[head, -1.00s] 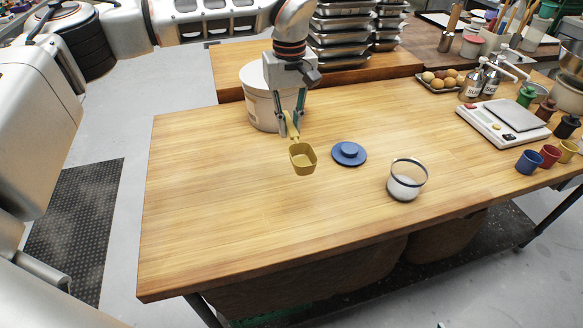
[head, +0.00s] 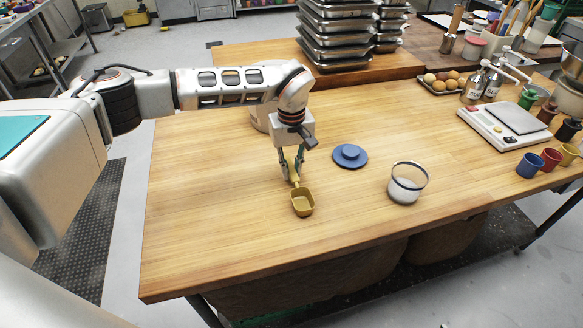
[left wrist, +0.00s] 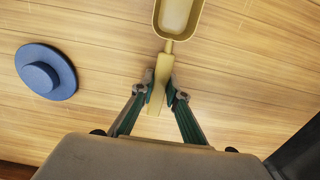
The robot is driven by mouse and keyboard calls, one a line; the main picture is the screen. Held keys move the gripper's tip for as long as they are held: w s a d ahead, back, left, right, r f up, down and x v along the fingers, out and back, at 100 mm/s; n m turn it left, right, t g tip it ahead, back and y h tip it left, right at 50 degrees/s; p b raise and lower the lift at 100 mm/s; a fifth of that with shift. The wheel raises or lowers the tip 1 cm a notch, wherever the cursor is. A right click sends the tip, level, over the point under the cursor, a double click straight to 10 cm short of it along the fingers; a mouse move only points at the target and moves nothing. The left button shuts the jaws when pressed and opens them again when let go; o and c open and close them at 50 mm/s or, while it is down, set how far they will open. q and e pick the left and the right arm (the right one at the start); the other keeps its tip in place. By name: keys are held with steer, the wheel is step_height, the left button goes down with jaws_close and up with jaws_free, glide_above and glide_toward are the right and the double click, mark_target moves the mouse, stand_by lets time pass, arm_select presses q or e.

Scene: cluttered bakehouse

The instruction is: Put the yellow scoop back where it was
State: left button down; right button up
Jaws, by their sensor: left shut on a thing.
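The yellow scoop (head: 303,205) is in my left gripper (head: 292,175), bowl toward the front of the wooden table. In the left wrist view, the scoop's bowl (left wrist: 176,15) is at the top, and the gripper fingers (left wrist: 161,88) are closed on its handle. Whether the scoop touches the table is hard to tell. A glass jar (head: 406,185) with white contents stands open to the right. A round blue lid (head: 350,156) with a knob lies between them; it also shows in the left wrist view (left wrist: 46,72). My right gripper is out of view.
A white tub (head: 259,118) stands behind my left arm, mostly hidden. Stacked metal trays (head: 335,42) are at the back. A scale (head: 502,122), pump bottles (head: 474,86) and small coloured cups (head: 529,165) are at the right. The table's front left is clear.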

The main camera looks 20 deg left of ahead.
arm_select(q)
steer(key=c, duration=2)
jaws_free()
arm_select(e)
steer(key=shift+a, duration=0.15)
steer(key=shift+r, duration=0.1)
arm_select(q)
step_height(320, 180, up, 12)
steer(key=shift+r+b, duration=0.1)
steer(key=shift+b, duration=0.5)
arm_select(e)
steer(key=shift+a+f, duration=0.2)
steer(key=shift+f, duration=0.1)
arm_select(q)
steer(key=shift+s, duration=0.1)
